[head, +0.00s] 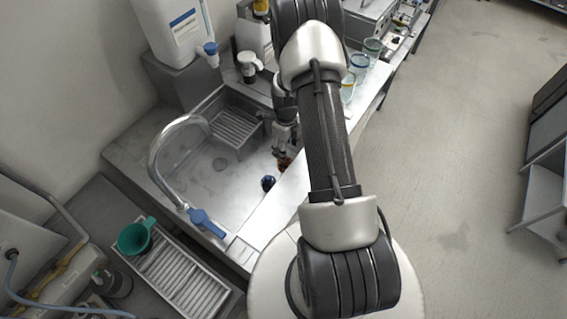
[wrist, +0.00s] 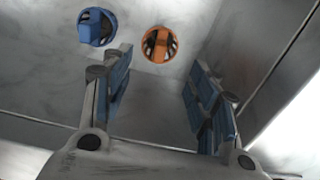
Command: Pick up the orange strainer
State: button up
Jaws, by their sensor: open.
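The orange strainer (wrist: 159,44) is a small round slotted piece on the sink floor in the wrist view, ahead of my gripper and between the lines of its two fingers. In the head view it shows as a small brownish-orange spot (head: 284,163) just below my gripper (head: 286,140), partly hidden by it. A blue strainer (wrist: 97,27) of like shape lies to its left in the wrist view, and it also shows in the head view (head: 268,182). My gripper (wrist: 160,95) is open, its blue-padded fingers apart with nothing between them. The strainer appears apart from the fingers.
The steel sink (head: 190,185) has a curved faucet (head: 160,150) with a blue handle on its left. A drain rack (head: 232,130) sits at its back. Glass beakers (head: 359,66) stand on the counter behind. A teal funnel (head: 135,237) is on the left, above a slotted tray (head: 182,282).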

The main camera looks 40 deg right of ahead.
notch_tip(320, 180, down, 12)
jog(key=b, duration=0.3)
jog(key=shift+w+a+r, duration=0.1)
jog(key=shift+w+r, duration=0.05)
jog(key=shift+r, duration=0.05)
jog(key=shift+c, duration=0.5)
jog(key=c, duration=0.5)
jog(key=shift+r, duration=0.1)
jog(key=shift+c, duration=0.3)
notch_tip(320, 180, up, 20)
jog(key=p, duration=0.5)
